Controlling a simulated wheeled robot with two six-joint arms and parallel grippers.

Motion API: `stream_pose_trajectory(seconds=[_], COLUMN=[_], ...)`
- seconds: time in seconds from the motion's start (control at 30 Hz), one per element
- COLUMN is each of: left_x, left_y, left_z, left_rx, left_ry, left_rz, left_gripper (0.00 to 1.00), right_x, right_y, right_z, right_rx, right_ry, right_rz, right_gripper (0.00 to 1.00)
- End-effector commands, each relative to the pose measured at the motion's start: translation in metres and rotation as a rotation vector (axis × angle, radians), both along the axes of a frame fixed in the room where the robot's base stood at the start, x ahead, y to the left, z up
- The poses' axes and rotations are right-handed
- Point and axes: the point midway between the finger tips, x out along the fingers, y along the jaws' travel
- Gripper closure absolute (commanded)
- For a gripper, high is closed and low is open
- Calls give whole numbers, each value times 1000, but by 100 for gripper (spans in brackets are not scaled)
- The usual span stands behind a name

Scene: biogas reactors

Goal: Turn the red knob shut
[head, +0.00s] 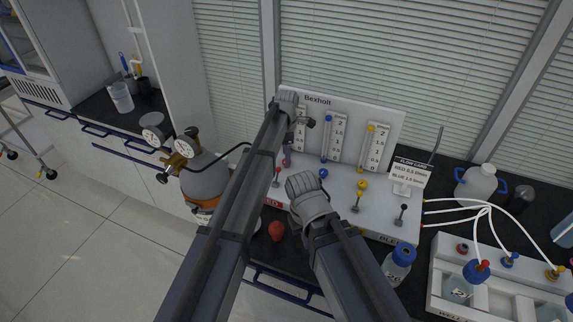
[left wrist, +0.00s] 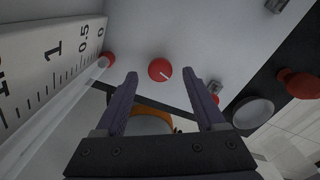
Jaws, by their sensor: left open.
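The red knob (left wrist: 160,70) is a round disc with a white pointer line on the pale panel. In the left wrist view it shows ahead of my left gripper (left wrist: 163,78), between the lines of the two fingers. The fingers are apart and nothing is held. In the head view my left gripper (head: 310,121) is in front of the white Bexholt board (head: 392,122), and my left arm hides much of the red column. A bit of red (head: 287,163) shows beside the arm, probably the knob. My right arm reaches in at the middle, but its fingers are hidden.
A blue knob (head: 323,173) and a yellow knob (head: 362,185) stand to the right. A red lever (left wrist: 215,87) and a red bulb (left wrist: 300,84) lie to the knob's right. A gauged tank (head: 205,178) stands left; a blue-capped bottle (head: 398,266) stands right.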

Motion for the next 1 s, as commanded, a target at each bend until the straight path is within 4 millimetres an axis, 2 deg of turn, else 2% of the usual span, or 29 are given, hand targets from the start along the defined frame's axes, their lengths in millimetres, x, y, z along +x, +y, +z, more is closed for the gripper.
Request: stream_pose_trajectory(seconds=[0.03,0.13,0.47,1.0], left_x=[0,0,0,0], left_y=[0,0,0,0], left_z=[-11,-17,-18,-18], left_rx=[0,0,0,0], left_ry=[0,0,0,0], left_rz=[0,0,0,0], left_gripper=[28,28,28,88], right_x=[0,0,0,0], right_y=[0,0,0,0], right_z=[-11,-17,-18,-18], right_rx=[0,0,0,0], right_ry=[0,0,0,0], right_rz=[0,0,0,0], right_gripper=[100,100,100,100])
